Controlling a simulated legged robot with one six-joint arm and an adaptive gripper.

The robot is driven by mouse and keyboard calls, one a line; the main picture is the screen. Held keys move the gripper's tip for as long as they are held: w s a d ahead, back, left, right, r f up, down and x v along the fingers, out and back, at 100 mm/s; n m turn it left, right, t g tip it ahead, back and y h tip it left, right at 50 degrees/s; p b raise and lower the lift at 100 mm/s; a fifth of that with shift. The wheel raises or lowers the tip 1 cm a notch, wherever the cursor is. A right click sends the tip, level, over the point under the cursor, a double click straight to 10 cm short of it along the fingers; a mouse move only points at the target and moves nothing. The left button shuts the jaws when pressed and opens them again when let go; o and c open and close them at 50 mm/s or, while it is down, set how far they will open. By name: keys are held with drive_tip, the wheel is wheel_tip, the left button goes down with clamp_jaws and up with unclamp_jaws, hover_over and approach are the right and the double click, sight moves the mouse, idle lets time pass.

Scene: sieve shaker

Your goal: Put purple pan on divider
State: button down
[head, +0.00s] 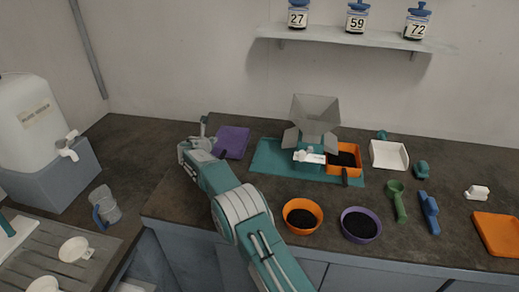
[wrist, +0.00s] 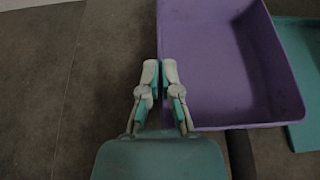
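The purple pan (head: 233,141) is on the left part of the dark counter, beside the teal mat; a short dark handle shows at its near side. In the wrist view the pan (wrist: 215,60) looks empty. My gripper (wrist: 161,75) has its fingertips close together on either side of the pan's left wall, with the wall between them. In the head view my gripper (head: 207,143) is at the pan's left side, partly hidden by my arm. The divider (head: 315,115), a grey hopper, stands on the teal mat to the right of the pan.
An orange pan (head: 343,170) of dark grains sits at the divider's right. An orange bowl (head: 301,229) and a purple bowl (head: 375,225), both with dark grains, stand nearer. A white tray (head: 389,154) is farther right. The mat's left part (head: 268,160) is bare.

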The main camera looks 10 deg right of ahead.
drive_tip(key=s+d, duration=0.1)
drive_tip(key=d, duration=0.3)
drive_tip(key=s+d, duration=0.1)
drive_tip(key=d, duration=0.3)
drive_tip(key=s+d, duration=0.2)
drive_tip(key=d, duration=0.3)
drive_tip(key=shift+r, duration=0.1)
drive_tip(key=d, duration=0.2)
drive_tip(key=s+d, duration=0.1)
drive_tip(key=d, duration=0.1)
drive_tip(key=shift+f, duration=0.7)
drive_tip(key=shift+a+f, duration=0.15)
drive_tip(key=shift+a, duration=0.3)
drive_tip(key=c, duration=0.8)
unclamp_jaws()
drive_tip(key=shift+d, duration=0.15)
drive_tip(key=shift+d, duration=0.1)
